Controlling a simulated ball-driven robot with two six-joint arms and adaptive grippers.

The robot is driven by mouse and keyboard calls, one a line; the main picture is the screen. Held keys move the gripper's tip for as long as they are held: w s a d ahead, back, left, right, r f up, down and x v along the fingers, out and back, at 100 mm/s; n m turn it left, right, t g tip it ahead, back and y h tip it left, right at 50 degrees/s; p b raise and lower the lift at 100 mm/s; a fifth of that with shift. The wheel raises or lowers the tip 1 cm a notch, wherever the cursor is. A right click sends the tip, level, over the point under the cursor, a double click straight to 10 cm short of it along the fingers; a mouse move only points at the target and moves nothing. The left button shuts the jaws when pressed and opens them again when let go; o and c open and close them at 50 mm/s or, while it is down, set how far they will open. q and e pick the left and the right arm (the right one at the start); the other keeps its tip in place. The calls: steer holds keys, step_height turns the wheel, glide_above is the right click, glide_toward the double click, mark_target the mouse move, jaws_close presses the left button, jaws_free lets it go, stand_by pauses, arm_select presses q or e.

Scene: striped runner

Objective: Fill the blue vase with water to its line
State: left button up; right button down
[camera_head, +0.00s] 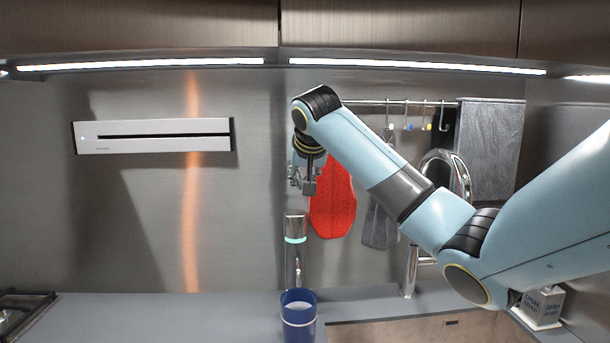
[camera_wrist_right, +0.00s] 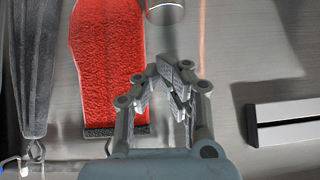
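The blue vase (camera_head: 298,333) stands upright on the grey counter at the bottom of the head view, cut off by the frame edge. A pale band shows on it; I cannot make out any water level. A chrome cylinder with a glowing teal ring (camera_head: 295,240) rises just behind the vase; a chrome end also shows at the top of the wrist view (camera_wrist_right: 165,12). My right gripper (camera_head: 303,187) hangs above the cylinder, pointing down and apart from it. Its fingers (camera_wrist_right: 176,85) are drawn together with nothing visible between them. My left gripper is out of view.
A chrome arched faucet (camera_head: 411,270) stands beside the sink (camera_head: 400,331), partly behind my right arm. A dish soap box (camera_head: 545,305) is at right, a stove (camera_head: 20,308) at left. Left counter is clear.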

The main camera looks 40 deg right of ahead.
steer(key=shift+v, duration=1.45)
